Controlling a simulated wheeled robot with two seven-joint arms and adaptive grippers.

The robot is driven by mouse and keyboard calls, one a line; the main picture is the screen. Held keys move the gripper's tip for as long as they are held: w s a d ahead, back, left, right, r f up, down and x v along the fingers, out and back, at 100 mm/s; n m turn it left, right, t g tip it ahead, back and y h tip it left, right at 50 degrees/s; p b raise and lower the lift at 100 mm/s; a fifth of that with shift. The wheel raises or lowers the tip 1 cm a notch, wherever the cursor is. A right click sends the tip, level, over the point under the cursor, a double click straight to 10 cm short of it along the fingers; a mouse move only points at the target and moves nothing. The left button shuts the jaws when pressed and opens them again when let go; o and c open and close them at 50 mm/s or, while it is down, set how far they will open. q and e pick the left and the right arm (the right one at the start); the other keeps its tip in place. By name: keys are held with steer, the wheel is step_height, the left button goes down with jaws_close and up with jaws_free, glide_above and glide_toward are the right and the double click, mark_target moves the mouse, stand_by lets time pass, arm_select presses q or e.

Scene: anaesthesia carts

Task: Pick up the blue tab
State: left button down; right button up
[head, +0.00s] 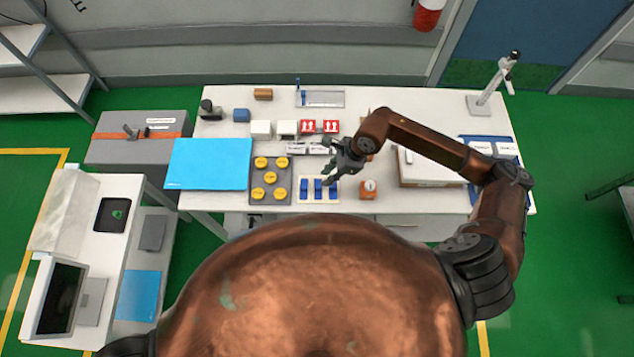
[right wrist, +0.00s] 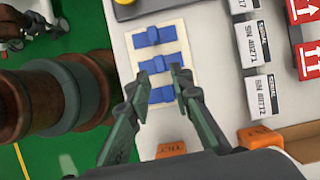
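Three blue tabs stand in a row on a cream plate (head: 311,200) at the table's front edge: a left one (head: 303,187), a middle one (head: 318,187) and a right one (head: 333,190). In the right wrist view they show as the far tab (right wrist: 150,37), the middle tab (right wrist: 157,63) and the near tab (right wrist: 161,94). My right gripper (head: 326,163) is over the plate. In the right wrist view its fingers (right wrist: 161,79) are apart, with the near tab seen between them and nothing held. Its height above the tabs is hard to tell. My left gripper is out of view.
Left of the plate is a grey board (head: 270,190) with several yellow discs. Right of it stands an orange block (head: 368,189). White labelled boxes (right wrist: 262,96) and red boxes (head: 320,127) lie behind. A white box (head: 425,168) is under my right arm.

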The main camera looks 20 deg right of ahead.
mark_target(318, 186)
steer(key=p+x, duration=0.1)
steer(key=x, duration=0.6)
steer(key=shift+s+f, duration=0.15)
steer(key=shift+f, duration=0.25)
jaws_close()
steer(key=shift+r, duration=0.15)
